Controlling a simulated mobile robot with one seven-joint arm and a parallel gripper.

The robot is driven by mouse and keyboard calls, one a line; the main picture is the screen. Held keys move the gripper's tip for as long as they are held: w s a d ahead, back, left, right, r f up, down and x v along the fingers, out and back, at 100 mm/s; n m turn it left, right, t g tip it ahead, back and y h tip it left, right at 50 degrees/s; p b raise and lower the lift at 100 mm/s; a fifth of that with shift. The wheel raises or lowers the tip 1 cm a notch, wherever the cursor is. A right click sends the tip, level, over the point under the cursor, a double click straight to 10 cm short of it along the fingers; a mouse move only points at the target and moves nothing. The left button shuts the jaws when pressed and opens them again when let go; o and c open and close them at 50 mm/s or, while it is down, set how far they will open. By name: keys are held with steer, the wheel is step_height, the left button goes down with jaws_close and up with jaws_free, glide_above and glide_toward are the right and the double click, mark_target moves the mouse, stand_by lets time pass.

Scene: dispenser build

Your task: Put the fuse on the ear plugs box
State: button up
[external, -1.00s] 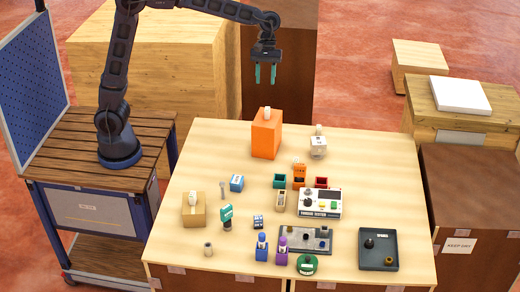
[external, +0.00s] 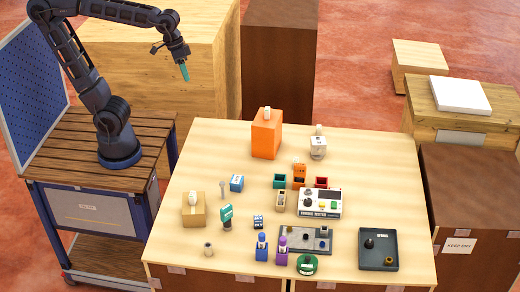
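No label is readable, so I cannot tell for sure which thing is the fuse or the ear plugs box. A tall orange box (external: 265,138) stands at the back of the table with a small white piece (external: 267,113) on top. A cardboard box (external: 193,214) at the left has a similar pale piece (external: 193,197) on top. A small pale cylinder (external: 208,249) stands near the front left. My gripper (external: 184,72) is raised beyond the table's back left, apart from everything on it.
The table (external: 350,160) has free room at its left back and right. A grey tester (external: 320,203), a grey plate (external: 292,238), a dark tray (external: 391,250) and several small bottles and bins crowd its middle and front. A blue pegboard (external: 38,88) stands beside my arm.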

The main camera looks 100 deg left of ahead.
steer(key=s+f+m+t+y, duration=0.1)
steer(key=s+f+m, duration=0.3)
steer(key=s, duration=0.5)
steer(key=shift+s+f+m, duration=0.2)
steer(key=shift+f+m, duration=0.05)
steer(key=shift+m, duration=0.15)
steer(key=shift+o, duration=0.4)
